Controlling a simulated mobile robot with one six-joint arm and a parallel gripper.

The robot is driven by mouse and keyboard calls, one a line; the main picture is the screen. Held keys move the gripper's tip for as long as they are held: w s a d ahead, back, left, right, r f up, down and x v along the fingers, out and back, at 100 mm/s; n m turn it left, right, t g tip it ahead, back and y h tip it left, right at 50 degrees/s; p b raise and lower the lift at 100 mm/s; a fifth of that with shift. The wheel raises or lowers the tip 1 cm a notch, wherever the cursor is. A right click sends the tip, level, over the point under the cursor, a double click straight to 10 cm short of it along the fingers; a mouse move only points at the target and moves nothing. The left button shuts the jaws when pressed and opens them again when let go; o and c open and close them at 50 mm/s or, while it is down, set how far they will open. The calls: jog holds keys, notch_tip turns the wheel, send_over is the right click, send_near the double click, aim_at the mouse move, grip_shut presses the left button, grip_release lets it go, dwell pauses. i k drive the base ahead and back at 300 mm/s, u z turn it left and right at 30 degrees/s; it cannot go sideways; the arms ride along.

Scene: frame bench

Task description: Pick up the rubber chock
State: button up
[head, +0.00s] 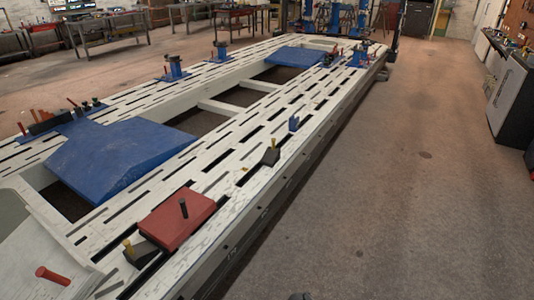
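Two dark wedge-shaped blocks look like rubber chocks, and I cannot tell which one the task means. One dark wedge (270,157) sits on the right rail of the slotted white frame bench (232,150), with a yellow peg standing at it. The other dark wedge (152,254) sits at the near end of the bench, partly hidden beside a red block, also with a yellow peg.
The red block (176,220) carries a dark upright peg. A small blue bracket (294,123) stands farther along the rail. A blue ramp (110,155) fills the bench's middle. Clear concrete floor (400,190) lies to the right, with a grey cabinet (510,95) beyond.

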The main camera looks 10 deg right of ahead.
aim_at(271, 157)
jog(key=u, duration=0.15)
jog(key=i, duration=1.4)
jog(key=z, duration=0.35)
